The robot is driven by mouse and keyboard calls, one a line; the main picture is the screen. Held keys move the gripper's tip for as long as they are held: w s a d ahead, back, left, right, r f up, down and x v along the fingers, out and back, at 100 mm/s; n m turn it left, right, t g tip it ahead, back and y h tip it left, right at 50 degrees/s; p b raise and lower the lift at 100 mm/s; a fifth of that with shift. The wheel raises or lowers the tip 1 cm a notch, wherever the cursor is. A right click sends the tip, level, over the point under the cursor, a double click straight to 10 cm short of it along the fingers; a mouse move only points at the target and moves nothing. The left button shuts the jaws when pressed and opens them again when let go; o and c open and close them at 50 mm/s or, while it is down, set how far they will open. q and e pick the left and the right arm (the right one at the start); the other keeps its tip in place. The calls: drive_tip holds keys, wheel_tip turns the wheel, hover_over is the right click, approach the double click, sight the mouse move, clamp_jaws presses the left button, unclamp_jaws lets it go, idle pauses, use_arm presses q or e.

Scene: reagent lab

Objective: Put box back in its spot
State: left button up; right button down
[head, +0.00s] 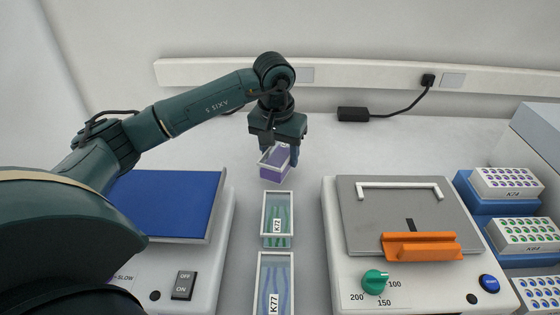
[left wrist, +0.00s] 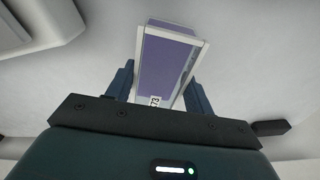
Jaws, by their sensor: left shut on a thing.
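My left gripper (head: 281,152) is shut on a small purple box (head: 274,172) with a whitish frame. The box is at the back middle, tilted and apparently just above the bench. In the left wrist view the purple box (left wrist: 167,68) sits between the two fingers of the left gripper (left wrist: 160,82), with a label partly reading 73. In front of it, a green box labelled K72 (head: 277,212) and a blue box labelled K77 (head: 276,280) stand in a line on the bench. My right gripper is not in view.
A device with a blue top (head: 170,205) stands left of the boxes. A grey-topped device (head: 400,215) with an orange bar (head: 418,247) and green knob (head: 375,281) stands right. Several tube racks (head: 525,234) stand far right. A black adapter (head: 353,114) lies behind.

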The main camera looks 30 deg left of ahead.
sight(279, 155)
use_arm(q)
drive_tip(key=shift+f, duration=1.6)
drive_tip(key=o, duration=1.2)
drive_tip(key=shift+c, duration=0.2)
drive_tip(key=shift+r, duration=0.1)
drive_tip(key=r, duration=0.4)
drive_tip(key=s+r, duration=0.1)
drive_tip(key=r, duration=0.7)
drive_tip(key=shift+s+d+b, duration=0.15)
drive_tip(key=shift+s+b, duration=0.1)
drive_tip(key=shift+b, duration=0.15)
